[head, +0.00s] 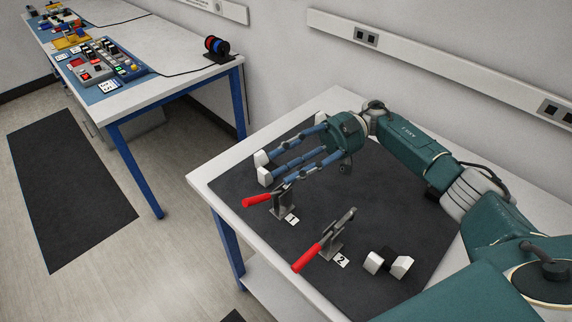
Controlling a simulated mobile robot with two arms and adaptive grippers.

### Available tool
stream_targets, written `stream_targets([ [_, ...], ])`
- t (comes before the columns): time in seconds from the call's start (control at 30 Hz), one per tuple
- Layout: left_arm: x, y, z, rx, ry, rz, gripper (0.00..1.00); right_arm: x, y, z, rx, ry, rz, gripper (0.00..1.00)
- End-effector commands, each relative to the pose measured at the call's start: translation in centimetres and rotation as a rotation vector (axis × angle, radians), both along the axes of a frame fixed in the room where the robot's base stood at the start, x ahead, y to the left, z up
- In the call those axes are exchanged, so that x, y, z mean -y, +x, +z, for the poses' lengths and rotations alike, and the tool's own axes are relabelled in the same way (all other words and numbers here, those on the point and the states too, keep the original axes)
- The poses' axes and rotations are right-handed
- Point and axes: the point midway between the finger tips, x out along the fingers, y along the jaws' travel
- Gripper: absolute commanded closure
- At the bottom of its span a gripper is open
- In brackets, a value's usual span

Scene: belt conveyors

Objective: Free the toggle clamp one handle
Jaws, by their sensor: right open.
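Toggle clamp one (281,203) stands on the dark mat beside a white label marked 1 (292,219). Its red handle (257,199) points left, low and close to level, towards the table's edge. My right gripper (268,170) reaches in from the right with blue fingers and white tips. The fingers are spread open and empty, just above and behind clamp one in the picture. The lowest finger overlaps the clamp's top; I cannot tell whether they touch. The handle is clear of the fingers. My left gripper is not in view.
A second toggle clamp (331,244) with a red handle (306,259) stands nearer, by label 2 (341,261). A white and black piece (388,262) shows right of it. The mat (235,180) lies on a white table. Another table (165,85) with control panels stands at upper left.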

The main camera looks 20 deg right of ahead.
Motion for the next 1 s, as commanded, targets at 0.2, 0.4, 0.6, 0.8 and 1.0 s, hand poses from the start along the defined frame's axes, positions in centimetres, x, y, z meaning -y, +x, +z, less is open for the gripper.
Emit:
stream_targets([
  [0.2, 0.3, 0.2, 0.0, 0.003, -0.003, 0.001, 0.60, 3.3, 0.7, 0.3, 0.000, -0.002, -0.004, 0.58],
  [0.4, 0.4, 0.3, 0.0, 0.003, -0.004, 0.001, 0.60, 5.7, 1.1, 0.3, -0.002, -0.005, -0.001, 0.58],
  [0.6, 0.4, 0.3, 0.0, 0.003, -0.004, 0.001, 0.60, 6.6, 1.1, 0.4, -0.002, -0.005, 0.002, 0.58],
  [0.8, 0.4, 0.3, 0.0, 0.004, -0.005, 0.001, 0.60, 6.6, 1.1, 0.4, -0.002, -0.005, 0.003, 0.58],
  [1.0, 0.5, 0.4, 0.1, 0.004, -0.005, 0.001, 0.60, 6.6, 1.1, 0.4, -0.002, -0.004, 0.002, 0.92],
])
